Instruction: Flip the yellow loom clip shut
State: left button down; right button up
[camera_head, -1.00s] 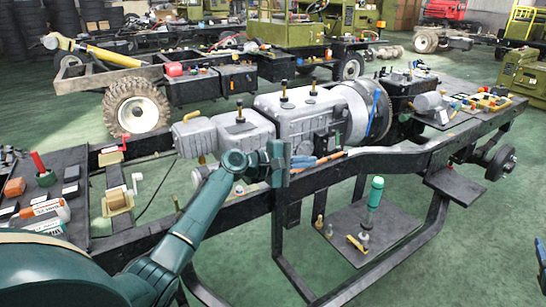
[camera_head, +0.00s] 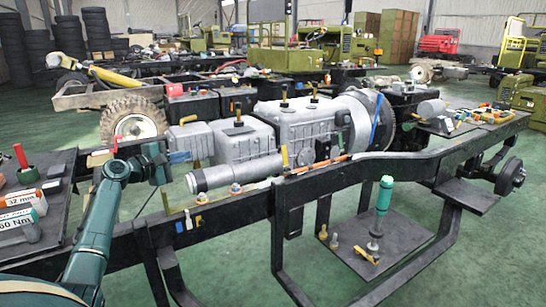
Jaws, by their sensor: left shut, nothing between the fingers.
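A small yellow clip (camera_head: 285,157) stands upright on the near chassis rail, at the left end of the orange wire loom (camera_head: 325,163). Its yellow flap points up rather than lying over the loom. It is too small to make out its hinge or latch. My left gripper (camera_head: 162,167) is shut and empty. It is above the left part of the rail, well to the left of the clip and apart from it. My right gripper is out of the picture.
A grey engine and gearbox (camera_head: 309,124) sit in the frame behind the clip. A blue bar (camera_head: 376,120) stands by the bell housing. A lower shelf (camera_head: 385,245) holds a green-handled tool (camera_head: 383,195). A tool tray (camera_head: 58,200) lies at left.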

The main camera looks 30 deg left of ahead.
aim_at(283, 148)
jog(key=i+l, duration=0.1)
jog(key=i, duration=0.85)
